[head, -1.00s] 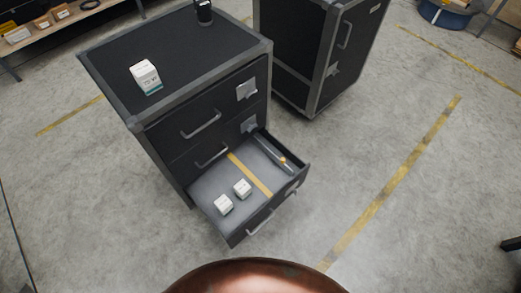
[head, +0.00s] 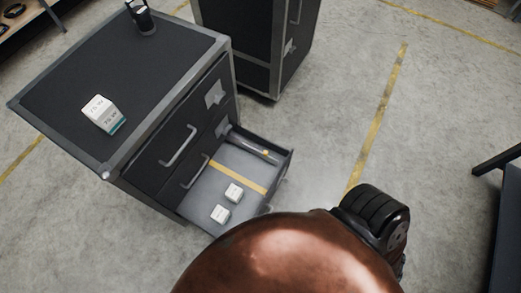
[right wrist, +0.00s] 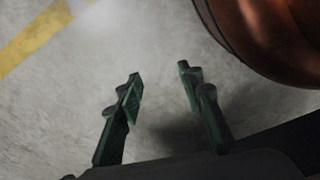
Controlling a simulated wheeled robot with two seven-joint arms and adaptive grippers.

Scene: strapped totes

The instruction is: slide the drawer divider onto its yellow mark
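The open drawer (head: 283,175) of a black cabinet is in the head view. A grey divider (head: 245,143) with a small orange spot lies across the drawer near its far right side. The yellow mark (head: 238,177) is a stripe across the drawer floor, left of the divider and apart from it. My left gripper is not in view.
The cabinet top (head: 110,60) carries a larger white box (head: 103,113) and a black device (head: 140,16). A second black cabinet (head: 262,40) stands behind. A dark-legged table or frame (head: 505,230) is at the right. The floor between is clear.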

